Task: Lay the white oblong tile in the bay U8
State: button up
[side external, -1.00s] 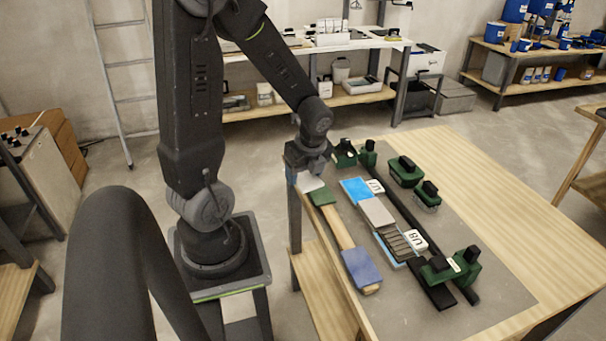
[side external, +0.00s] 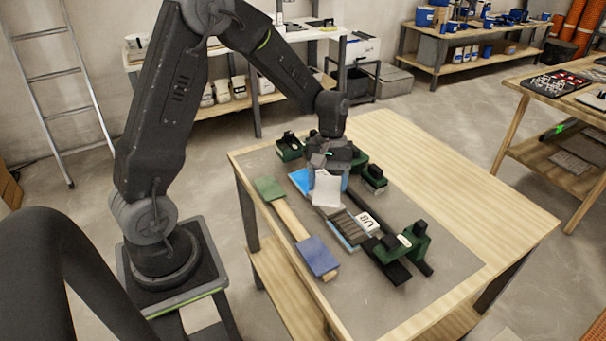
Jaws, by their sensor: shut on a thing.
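My gripper (side external: 330,168) is shut on the white oblong tile (side external: 326,190) and holds it tilted toward the camera, over the row of bays. Bay U8 (side external: 349,228) shows as a dark ribbed strip beside its white label "U8" (side external: 368,222), just nearer the camera than the held tile. No tile shows on the visible ribs. The tile and gripper hide part of the row behind; a bright blue piece (side external: 301,181) shows at its far end. I cannot tell how high the tile is above the row.
A wooden strip (side external: 291,220) on the left bears a green tile (side external: 270,188) and a blue tile (side external: 318,255). A dark rail with green clamps (side external: 405,241) runs along the right of the row. More green blocks (side external: 374,178) stand behind. The table's right side is clear.

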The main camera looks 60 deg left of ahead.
aim_at(350, 227)
jog(key=w+d+n+t, duration=0.2)
jog(key=w+d+n, duration=0.1)
jog(key=d+n, duration=0.3)
jog(key=shift+n, duration=0.7)
jog(key=shift+w+a+f, duration=0.1)
jog(key=shift+a+f, duration=0.05)
jog(key=shift+f, duration=1.2)
jog(key=shift+w+a+f, duration=0.1)
jog(key=shift+a+f, duration=0.1)
jog(key=shift+f, duration=1.1)
jog(key=shift+a+f, duration=0.15)
jog(key=shift+f, duration=1.2)
jog(key=shift+f, duration=0.55)
jog(key=o, duration=0.9)
jog(key=shift+c, duration=0.2)
jog(key=shift+o, duration=0.4)
jog(key=d+v, duration=0.1)
jog(key=v, duration=0.6)
jog(key=shift+d+r, duration=0.3)
jog(key=shift+r, duration=0.3)
jog(key=shift+r, duration=0.1)
